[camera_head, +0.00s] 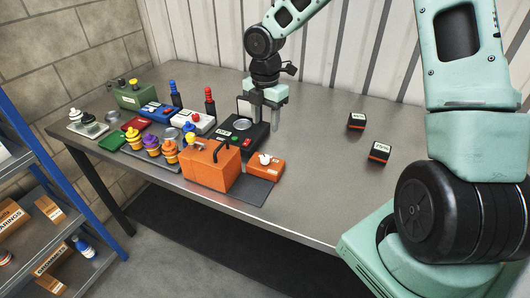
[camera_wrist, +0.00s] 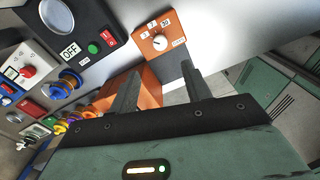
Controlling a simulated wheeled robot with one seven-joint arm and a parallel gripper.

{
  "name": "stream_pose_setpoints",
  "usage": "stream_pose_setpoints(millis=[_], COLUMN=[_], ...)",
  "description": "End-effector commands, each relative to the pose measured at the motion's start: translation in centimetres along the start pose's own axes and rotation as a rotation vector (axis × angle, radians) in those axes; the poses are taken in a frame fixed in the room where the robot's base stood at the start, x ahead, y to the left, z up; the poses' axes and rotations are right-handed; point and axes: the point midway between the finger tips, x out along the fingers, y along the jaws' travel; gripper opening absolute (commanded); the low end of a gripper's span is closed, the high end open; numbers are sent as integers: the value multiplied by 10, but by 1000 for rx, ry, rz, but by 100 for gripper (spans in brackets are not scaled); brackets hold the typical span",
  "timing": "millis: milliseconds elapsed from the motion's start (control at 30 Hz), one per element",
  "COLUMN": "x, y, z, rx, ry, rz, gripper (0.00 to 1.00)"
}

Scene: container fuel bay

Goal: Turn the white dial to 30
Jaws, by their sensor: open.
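The white dial (camera_head: 264,159) is a small round knob on a low orange box (camera_head: 266,169) near the table's front edge. In the wrist view the white dial (camera_wrist: 159,43) sits on the orange face (camera_wrist: 173,34), ringed by number labels, one reading 30. Its pointer is too small to read surely. My gripper (camera_head: 264,121) is open and empty, above the table and behind the dial box in the head view. In the wrist view my gripper (camera_wrist: 161,68) has its two fingers apart, with the dial visible beyond the tips; no contact shows.
A large orange box (camera_head: 210,166) stands left of the dial box. A black box (camera_head: 232,139) with buttons is behind it. Several knobs and switch boxes crowd the table's left. Two small black-and-orange blocks (camera_head: 356,121) (camera_head: 379,152) lie right; the table between is clear.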

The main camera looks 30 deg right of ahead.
Motion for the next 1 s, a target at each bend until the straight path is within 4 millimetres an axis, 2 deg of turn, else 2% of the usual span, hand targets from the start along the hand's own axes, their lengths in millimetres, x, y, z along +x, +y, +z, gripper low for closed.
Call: stream_pose_setpoints(millis=[300, 500, 700, 1000], x=[68, 104, 124, 128], y=[-1, -1, 0, 0], z=[-2, -2, -1, 0], rx=[-2, -2, 0, 1], ry=[3, 2, 0, -1], rz=[-4, -2, 0, 1], gripper=[48, 48, 48, 48])
